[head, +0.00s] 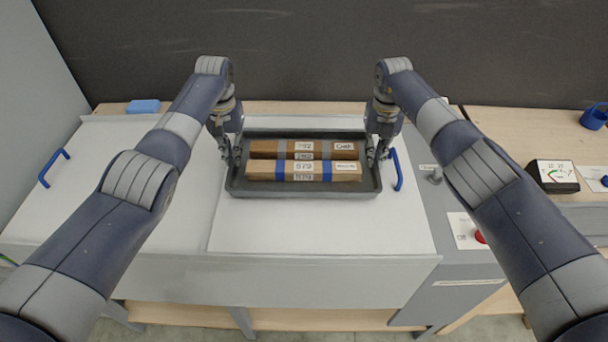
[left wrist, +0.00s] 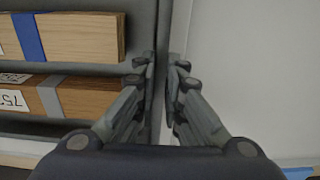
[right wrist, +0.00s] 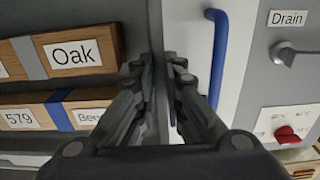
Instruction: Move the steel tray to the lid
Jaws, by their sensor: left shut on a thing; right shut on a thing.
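The steel tray (head: 303,191) is dark grey and shallow, and holds wooden blocks with labels and tape. It is level over the white lid (head: 320,232) with the blue handle at its right; I cannot tell whether it touches the lid. My left gripper (head: 231,155) is shut on the tray's left wall, which also shows in the left wrist view (left wrist: 162,50). My right gripper (head: 376,155) is shut on its right wall, which also shows in the right wrist view (right wrist: 155,40). The tray hides the lid's surface beneath it.
A second white panel (head: 120,190) with a blue handle (head: 54,168) lies to the left. A blue handle (head: 396,170) stands close to the tray's right. A drain lever (head: 433,176) and red knob (head: 480,237) are further right. A dark wall rises behind.

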